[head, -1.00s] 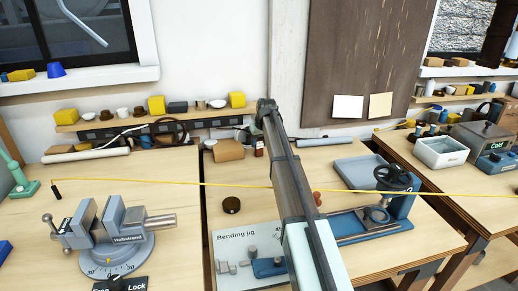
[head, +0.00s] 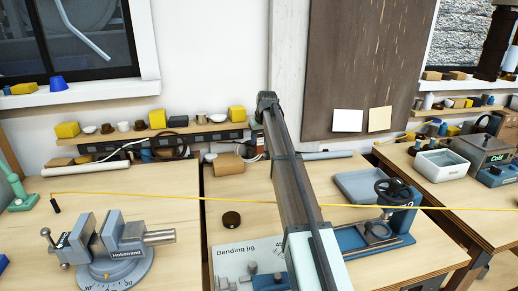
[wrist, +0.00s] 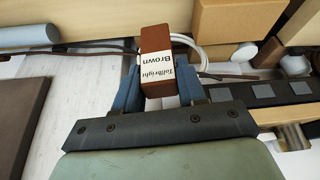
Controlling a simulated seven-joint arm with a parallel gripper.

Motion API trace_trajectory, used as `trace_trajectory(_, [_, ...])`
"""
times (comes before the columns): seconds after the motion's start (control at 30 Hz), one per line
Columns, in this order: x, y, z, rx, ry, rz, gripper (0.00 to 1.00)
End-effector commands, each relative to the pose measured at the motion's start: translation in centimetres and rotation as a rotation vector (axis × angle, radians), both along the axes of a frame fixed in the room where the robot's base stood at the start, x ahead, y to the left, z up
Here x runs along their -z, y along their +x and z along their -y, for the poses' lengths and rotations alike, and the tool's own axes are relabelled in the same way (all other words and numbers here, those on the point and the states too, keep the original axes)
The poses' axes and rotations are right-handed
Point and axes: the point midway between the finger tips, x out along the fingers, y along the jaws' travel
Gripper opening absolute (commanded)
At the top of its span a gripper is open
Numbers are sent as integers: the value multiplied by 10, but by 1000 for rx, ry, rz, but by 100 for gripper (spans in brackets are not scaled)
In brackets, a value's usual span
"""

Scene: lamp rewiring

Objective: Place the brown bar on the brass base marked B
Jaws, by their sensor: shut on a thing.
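The brown bar (wrist: 156,42) stands between the two blue fingers of my gripper (wrist: 158,92) in the wrist view. It carries a white label reading "Tallbright Brown". The fingers are shut on it, one on each side. In the head view my own arm crosses the middle of the picture, and I cannot make out the gripper or bar clearly behind it. I cannot make out a brass base marked B in either view. A small dark round piece (head: 231,219) lies on the middle bench, with no readable mark.
A grey vise (head: 124,243) stands at left. The bending jig board (head: 240,262) and a blue tray (head: 362,186) are on the middle bench (head: 222,198). A yellow cord (head: 150,196) stretches across. A cardboard box (head: 229,164) sits near the wall, below a loaded shelf.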

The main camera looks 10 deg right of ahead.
Motion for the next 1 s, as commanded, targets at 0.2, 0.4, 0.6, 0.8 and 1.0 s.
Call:
trace_trajectory(0.2, [-19, 1, -22, -24, 0, 1, 6])
trace_trajectory(0.4, [-51, -20, -83, -88, -1, 3, 6])
trace_trajectory(0.6, [-73, -90, -136, -154, -1, 1, 6])
trace_trajectory(0.8, [-80, -173, -166, -203, -1, 2, 6])
trace_trajectory(1.0, [-67, -250, -167, -226, -1, 1, 6])
